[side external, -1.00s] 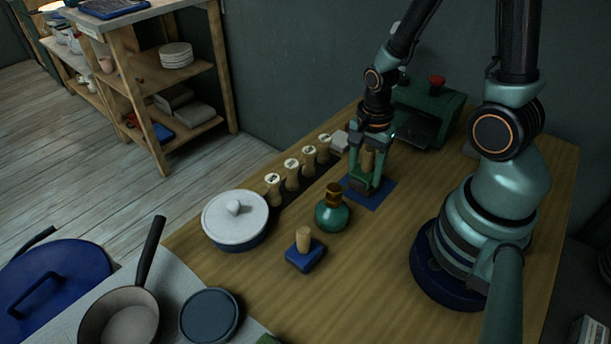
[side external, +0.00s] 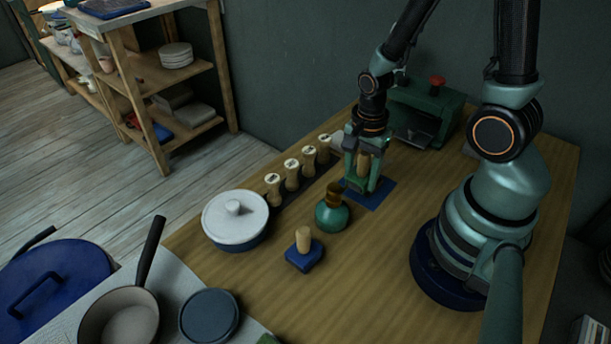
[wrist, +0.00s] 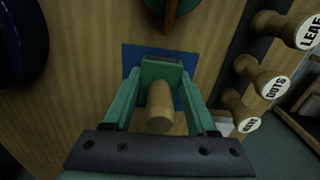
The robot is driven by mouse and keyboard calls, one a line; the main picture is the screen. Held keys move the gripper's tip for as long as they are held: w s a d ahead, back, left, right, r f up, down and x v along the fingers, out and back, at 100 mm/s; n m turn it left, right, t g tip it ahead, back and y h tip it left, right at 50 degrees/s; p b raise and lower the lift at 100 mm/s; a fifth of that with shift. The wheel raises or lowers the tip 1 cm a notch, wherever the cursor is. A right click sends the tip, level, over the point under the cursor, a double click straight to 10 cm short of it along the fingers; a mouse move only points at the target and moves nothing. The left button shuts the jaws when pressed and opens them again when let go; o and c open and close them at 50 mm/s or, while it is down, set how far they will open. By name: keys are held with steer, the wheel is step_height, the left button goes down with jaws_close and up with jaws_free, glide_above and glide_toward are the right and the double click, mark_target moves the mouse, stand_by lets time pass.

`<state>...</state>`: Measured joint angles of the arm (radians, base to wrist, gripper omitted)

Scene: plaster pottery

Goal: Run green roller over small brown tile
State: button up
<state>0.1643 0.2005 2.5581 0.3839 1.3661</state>
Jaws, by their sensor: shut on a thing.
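My gripper (side external: 364,182) is shut on the green roller (side external: 357,184), low over a blue mat (side external: 380,194). In the wrist view, the roller's green body (wrist: 161,68) and upright wooden handle (wrist: 160,103) sit between the two green fingers of my gripper (wrist: 162,82). The blue mat (wrist: 132,54) shows around them. I cannot make out the small brown tile in either view; the roller and fingers cover the middle of the mat. Whether the roller touches anything beneath it, I cannot tell.
A green bottle (side external: 332,214) stands just left of my gripper. A blue block with a wooden handle (side external: 304,252) and a white-lidded pot (side external: 236,220) are farther left. Several wooden stamps (side external: 292,172) line the far edge. A green machine (side external: 425,108) stands behind. The front middle of the table is clear.

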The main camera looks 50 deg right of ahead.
steer(key=shift+a, duration=0.15)
steer(key=shift+s+d+f, duration=0.1)
steer(key=shift+d, duration=2)
stand_by(0.6)
steer(key=shift+r, duration=3.5)
